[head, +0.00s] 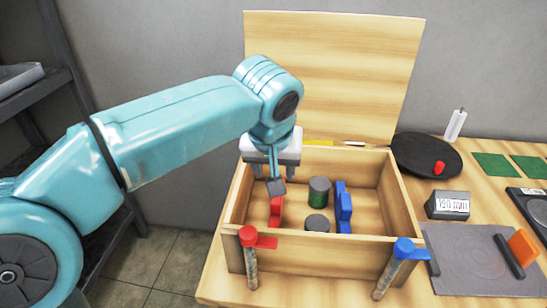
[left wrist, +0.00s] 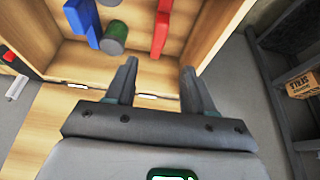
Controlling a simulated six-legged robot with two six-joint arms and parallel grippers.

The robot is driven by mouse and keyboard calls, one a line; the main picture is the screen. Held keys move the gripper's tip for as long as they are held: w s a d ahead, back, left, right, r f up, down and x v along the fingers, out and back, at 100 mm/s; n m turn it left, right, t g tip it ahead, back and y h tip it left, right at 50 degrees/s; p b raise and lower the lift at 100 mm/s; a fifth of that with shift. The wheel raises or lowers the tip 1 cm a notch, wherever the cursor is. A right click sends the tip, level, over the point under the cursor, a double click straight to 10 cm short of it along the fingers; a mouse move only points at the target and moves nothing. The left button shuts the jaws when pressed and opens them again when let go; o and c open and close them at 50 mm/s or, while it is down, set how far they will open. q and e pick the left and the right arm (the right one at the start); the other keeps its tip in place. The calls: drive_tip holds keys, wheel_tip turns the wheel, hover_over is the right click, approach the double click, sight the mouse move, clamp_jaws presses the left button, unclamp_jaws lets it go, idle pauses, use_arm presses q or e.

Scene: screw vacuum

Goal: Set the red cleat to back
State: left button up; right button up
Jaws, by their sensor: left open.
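My left gripper (head: 276,186) hangs above the left part of an open wooden box (head: 402,205). Its fingers are open and empty, as the left wrist view (left wrist: 157,70) shows. An upright red piece (head: 276,212) stands inside the box just below the fingertips, partly hidden by them; it also shows beyond them in the left wrist view (left wrist: 161,28). Another red part, a round knob with a side tab (head: 266,242), sits on a threaded rod at the box's front left corner. I cannot tell which red part is the cleat. My right gripper is not in view.
An upright blue piece (head: 343,208) and a green-and-grey cylinder (head: 318,192) stand inside the box. A blue knob (head: 404,248) sits at the front right corner. The lid (head: 340,70) stands open behind. A black plate (head: 425,157) and a grey board (head: 470,262) lie to the right.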

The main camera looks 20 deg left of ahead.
use_arm(q)
drive_tip(key=shift+v, duration=0.85)
